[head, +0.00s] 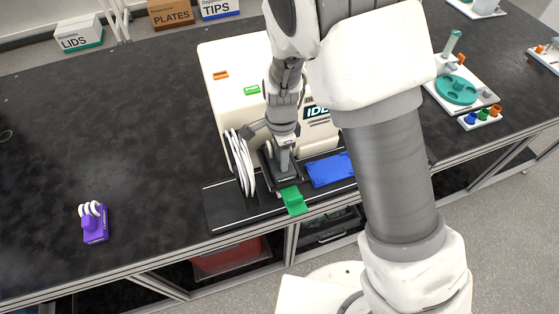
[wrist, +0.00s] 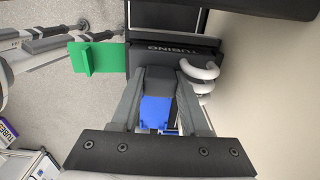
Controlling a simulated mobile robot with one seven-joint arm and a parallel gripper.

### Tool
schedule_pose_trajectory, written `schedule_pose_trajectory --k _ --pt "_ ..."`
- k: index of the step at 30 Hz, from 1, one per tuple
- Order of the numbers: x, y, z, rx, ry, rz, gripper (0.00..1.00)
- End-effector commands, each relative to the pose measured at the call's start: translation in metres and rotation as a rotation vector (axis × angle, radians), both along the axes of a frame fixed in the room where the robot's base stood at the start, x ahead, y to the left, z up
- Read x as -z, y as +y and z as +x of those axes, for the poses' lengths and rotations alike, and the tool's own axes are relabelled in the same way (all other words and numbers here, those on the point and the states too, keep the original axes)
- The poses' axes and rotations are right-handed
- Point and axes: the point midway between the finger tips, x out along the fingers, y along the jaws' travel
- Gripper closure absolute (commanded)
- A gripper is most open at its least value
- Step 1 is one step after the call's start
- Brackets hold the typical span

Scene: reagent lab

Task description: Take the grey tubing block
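The grey tubing block (wrist: 203,50), dark and marked "TUBING", is in the wrist view, with white tube loops (wrist: 199,72) at its right and a raised grey handle (wrist: 158,78) in the middle. In the head view the block (head: 291,178) sits at the front of the cream machine, partly hidden by my gripper. My gripper (head: 283,160) points down over it. In the wrist view its two fingers (wrist: 158,88) lie close against both sides of the handle, with no clear gap, so it looks shut on it.
A green tab (head: 293,200) sticks out at the front, and a blue plate (head: 329,169) lies to the right. White hoses (head: 240,162) stand at the left beside the machine (head: 228,95). A purple block (head: 95,226) with white loops is far left; the bench between is clear.

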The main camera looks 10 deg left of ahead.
Motion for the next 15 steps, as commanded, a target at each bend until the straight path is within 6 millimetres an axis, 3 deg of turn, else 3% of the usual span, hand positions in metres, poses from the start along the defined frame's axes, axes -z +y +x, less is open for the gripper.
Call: schedule_pose_trajectory --k 1,5,15 --pt "-0.0002 0.0001 0.0000 0.000 0.000 0.000 0.78" --pt "-0.0002 0.0001 0.0000 0.000 0.000 0.000 1.00" --pt "-0.0013 0.0003 0.0003 0.000 -0.001 0.001 1.00"
